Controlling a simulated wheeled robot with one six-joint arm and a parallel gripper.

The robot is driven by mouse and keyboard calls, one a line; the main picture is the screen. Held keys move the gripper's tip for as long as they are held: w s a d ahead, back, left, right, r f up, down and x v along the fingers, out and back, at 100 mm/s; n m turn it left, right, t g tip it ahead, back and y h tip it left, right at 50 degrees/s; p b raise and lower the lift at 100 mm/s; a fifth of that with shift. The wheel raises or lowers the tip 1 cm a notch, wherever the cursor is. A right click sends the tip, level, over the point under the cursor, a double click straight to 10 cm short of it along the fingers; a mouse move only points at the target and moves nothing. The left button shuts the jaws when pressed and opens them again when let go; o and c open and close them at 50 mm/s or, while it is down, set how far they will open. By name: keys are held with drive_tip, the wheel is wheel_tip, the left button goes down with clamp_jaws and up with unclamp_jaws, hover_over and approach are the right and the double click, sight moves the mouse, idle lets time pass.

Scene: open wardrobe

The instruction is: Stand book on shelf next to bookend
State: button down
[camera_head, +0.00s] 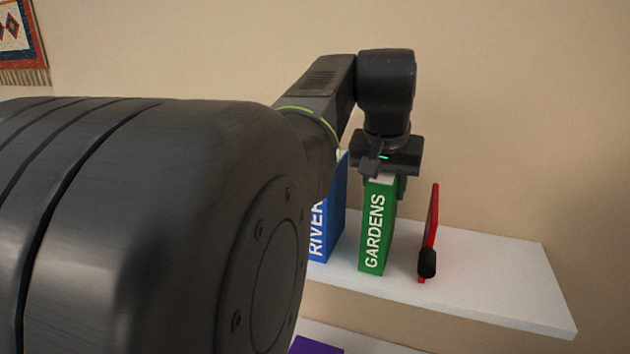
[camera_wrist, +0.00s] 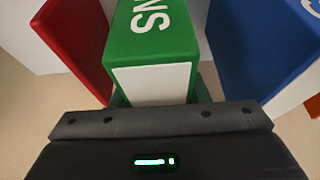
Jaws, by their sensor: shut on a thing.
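A green book (camera_head: 377,228) lettered GARDENS stands upright at the white shelf (camera_head: 490,277). My gripper (camera_head: 385,180) is over its top and shut on it; the fingers are largely hidden. In the wrist view the green book (camera_wrist: 152,38) comes out from my gripper (camera_wrist: 155,100). A red bookend (camera_head: 431,222) with a black knob at its front stands right of the green book, with a gap between them. In the wrist view the red bookend (camera_wrist: 75,42) is at the left. Whether the green book's bottom touches the shelf is hard to tell.
A blue book (camera_head: 325,225) lettered RIVER stands left of the green book, partly behind my arm. It shows at the right in the wrist view (camera_wrist: 262,45). A purple thing (camera_head: 318,346) lies lower down. The shelf is clear right of the bookend.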

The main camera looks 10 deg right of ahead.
drive_tip(key=c, duration=0.8)
unclamp_jaws()
drive_tip(key=shift+f, duration=0.1)
drive_tip(key=v, duration=1.2)
